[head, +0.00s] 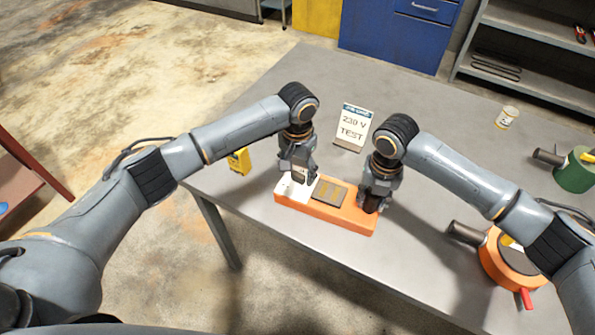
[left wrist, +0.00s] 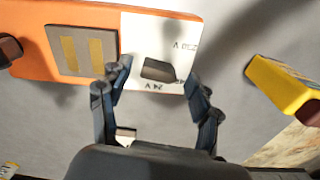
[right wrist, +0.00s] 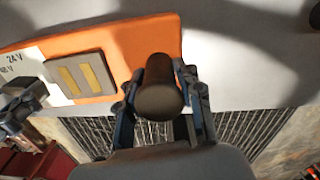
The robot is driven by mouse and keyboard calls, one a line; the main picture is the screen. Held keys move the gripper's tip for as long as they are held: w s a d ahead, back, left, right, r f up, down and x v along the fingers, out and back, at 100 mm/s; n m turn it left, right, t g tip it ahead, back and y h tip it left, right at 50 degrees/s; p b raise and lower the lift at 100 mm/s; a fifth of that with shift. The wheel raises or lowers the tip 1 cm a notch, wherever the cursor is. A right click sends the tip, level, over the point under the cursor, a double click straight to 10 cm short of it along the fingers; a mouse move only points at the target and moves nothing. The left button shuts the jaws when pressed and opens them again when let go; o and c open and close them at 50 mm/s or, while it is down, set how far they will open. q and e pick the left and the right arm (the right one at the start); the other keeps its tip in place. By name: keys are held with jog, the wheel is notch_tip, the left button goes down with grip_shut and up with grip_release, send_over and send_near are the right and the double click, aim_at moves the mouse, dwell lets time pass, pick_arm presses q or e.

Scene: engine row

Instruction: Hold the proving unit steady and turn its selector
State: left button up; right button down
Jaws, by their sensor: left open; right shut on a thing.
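The proving unit (head: 335,217) is a long orange block on the grey table. It has a white plate at its left end and a grey panel with two brass strips in the middle. The selector (left wrist: 158,70) is a dark knob on the white plate, with voltage labels around it. My left gripper (head: 298,178) is open above the white plate; in the left wrist view its fingers are on either side of the selector, with gaps. My right gripper (head: 372,203) is shut on a dark brown round post (right wrist: 160,92) at the unit's right end.
A "230 V TEST" sign (head: 353,127) stands behind the unit. A yellow device (head: 239,161) lies left of it, near the table edge. An orange round object (head: 500,258), a green one (head: 575,170) and a small cup (head: 507,117) are at the right.

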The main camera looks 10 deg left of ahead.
pick_arm(q)
jog(key=shift+f, duration=0.45)
jog(key=shift+c, duration=0.4)
jog(key=c, duration=1.1)
jog(key=shift+m, duration=0.3)
jog(key=m, duration=0.3)
jog(key=shift+w+m, duration=0.1)
jog(key=shift+m, duration=1.9)
